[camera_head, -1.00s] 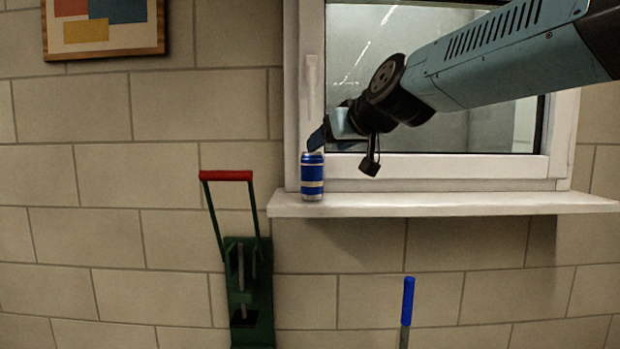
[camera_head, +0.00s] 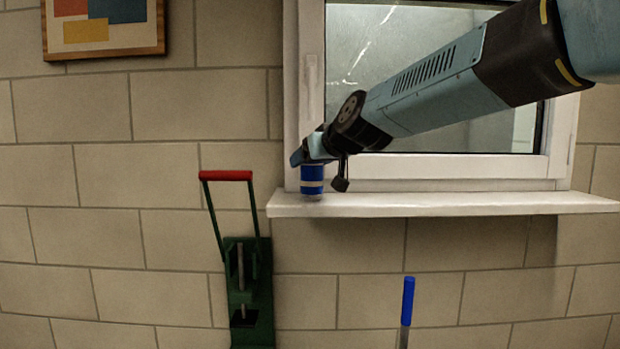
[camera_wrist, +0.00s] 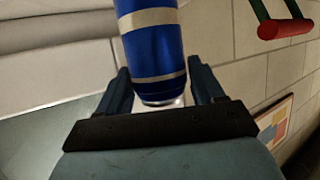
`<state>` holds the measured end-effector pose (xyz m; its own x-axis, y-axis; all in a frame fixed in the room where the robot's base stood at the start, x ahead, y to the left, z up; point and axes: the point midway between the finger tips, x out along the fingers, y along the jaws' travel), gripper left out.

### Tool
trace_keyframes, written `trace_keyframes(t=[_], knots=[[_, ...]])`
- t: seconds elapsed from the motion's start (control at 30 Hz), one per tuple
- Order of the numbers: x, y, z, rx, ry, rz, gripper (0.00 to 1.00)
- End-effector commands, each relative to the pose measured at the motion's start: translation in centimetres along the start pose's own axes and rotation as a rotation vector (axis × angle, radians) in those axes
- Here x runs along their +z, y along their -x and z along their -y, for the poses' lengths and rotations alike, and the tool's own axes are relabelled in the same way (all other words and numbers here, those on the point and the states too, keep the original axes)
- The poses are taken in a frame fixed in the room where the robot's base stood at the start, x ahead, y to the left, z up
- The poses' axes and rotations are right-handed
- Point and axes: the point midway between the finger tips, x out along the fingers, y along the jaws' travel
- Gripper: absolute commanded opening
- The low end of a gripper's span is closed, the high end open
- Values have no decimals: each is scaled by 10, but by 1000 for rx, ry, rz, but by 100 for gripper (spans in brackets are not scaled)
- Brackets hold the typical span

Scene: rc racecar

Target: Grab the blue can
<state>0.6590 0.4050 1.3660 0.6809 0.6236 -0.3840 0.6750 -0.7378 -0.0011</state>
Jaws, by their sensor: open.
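The blue can (camera_head: 312,181) with pale bands stands upright at the left end of the white window sill (camera_head: 440,203). Its upper part is hidden behind my gripper (camera_head: 302,158) in the head view. In the wrist view the can (camera_wrist: 154,52) lies between the two dark fingers of my gripper (camera_wrist: 158,85), one on each side. The gripper is open, and I see a gap at the right finger; I cannot tell whether the left finger touches the can.
The window frame (camera_head: 303,100) rises just behind the can. A green lever device (camera_head: 248,290) with a red handle (camera_head: 226,176) is on the wall below left. A blue-handled rod (camera_head: 408,300) stands below the sill. A picture (camera_head: 104,28) hangs upper left.

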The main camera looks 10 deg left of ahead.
Motion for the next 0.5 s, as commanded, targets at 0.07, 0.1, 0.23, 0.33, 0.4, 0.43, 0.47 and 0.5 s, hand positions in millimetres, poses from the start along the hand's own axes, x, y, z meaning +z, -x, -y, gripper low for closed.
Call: trace_keyframes(t=[0.07, 0.1, 0.23, 0.33, 0.4, 0.43, 0.47, 0.5], knots=[[0, 0, 0, 0, 0, -1, 67], [0, 0, 0, 0, 0, -1, 67], [0, 0, 0, 0, 0, -1, 59], [0, 1, 0, 0, 1, -1, 49], [0, 1, 0, 0, 1, -1, 42], [0, 1, 0, 0, 1, -1, 39], [0, 1, 0, 0, 1, -1, 37], [0, 1, 0, 0, 1, -1, 33]])
